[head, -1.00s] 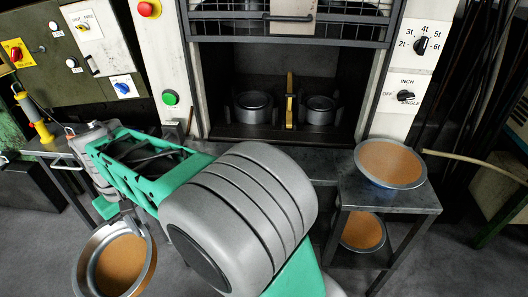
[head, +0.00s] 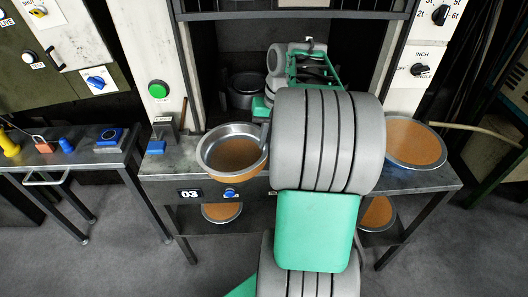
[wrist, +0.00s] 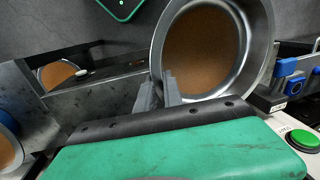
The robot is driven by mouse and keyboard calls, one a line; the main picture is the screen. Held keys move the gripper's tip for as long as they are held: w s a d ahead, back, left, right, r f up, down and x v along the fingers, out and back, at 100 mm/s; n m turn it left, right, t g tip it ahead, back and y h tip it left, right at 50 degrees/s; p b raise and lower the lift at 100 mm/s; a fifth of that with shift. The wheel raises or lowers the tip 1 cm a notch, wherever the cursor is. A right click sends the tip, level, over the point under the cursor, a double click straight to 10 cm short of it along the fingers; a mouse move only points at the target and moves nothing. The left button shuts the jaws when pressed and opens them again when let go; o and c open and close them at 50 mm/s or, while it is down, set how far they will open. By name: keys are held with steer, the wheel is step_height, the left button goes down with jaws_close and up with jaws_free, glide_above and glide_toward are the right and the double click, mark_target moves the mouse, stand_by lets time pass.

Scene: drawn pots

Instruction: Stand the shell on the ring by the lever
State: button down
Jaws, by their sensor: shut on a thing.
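The shell (head: 234,153) is a round metal pan with an orange-brown inside. In the head view it hangs over the left front of the grey table, left of my arm. In the wrist view the shell (wrist: 200,50) has its near rim between the two fingers of my gripper (wrist: 163,92). My gripper is shut on that rim. A dark round ring-like piece (head: 249,91) sits in the press bay behind the shell. A small upright lever (head: 183,113) stands at the table's left end. My arm hides the right of the bay.
The table (head: 180,163) has a blue block (head: 156,147) at its left. Another pan (head: 415,142) stands at its right end. Two pans (head: 222,212) (head: 377,213) sit below. A side bench (head: 75,155) stands left. The press's white posts (head: 155,60) flank the bay.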

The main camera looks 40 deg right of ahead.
steer(key=s+d+m+t, duration=0.1)
steer(key=s+d+m, duration=0.3)
steer(key=s+d, duration=0.7)
steer(key=w+d+f, duration=0.1)
steer(key=w+f, duration=0.2)
steer(key=w, duration=0.2)
steer(key=w+d+f, duration=0.1)
steer(key=w+f, duration=0.2)
steer(key=w, duration=0.1)
steer(key=w+d+f+p, duration=0.1)
steer(key=w+f, duration=0.3)
steer(key=w, duration=0.1)
steer(key=shift+w, duration=0.35)
steer(key=x, duration=0.1)
steer(key=p+x, duration=0.1)
steer(key=shift+s+d+f, duration=0.15)
steer(key=shift+s+f, duration=0.05)
steer(key=shift+f, duration=0.15)
steer(key=shift+f, duration=0.1)
steer(key=c, duration=1.9)
jaws_free()
steer(key=shift+f, duration=0.1)
steer(key=o, duration=0.4)
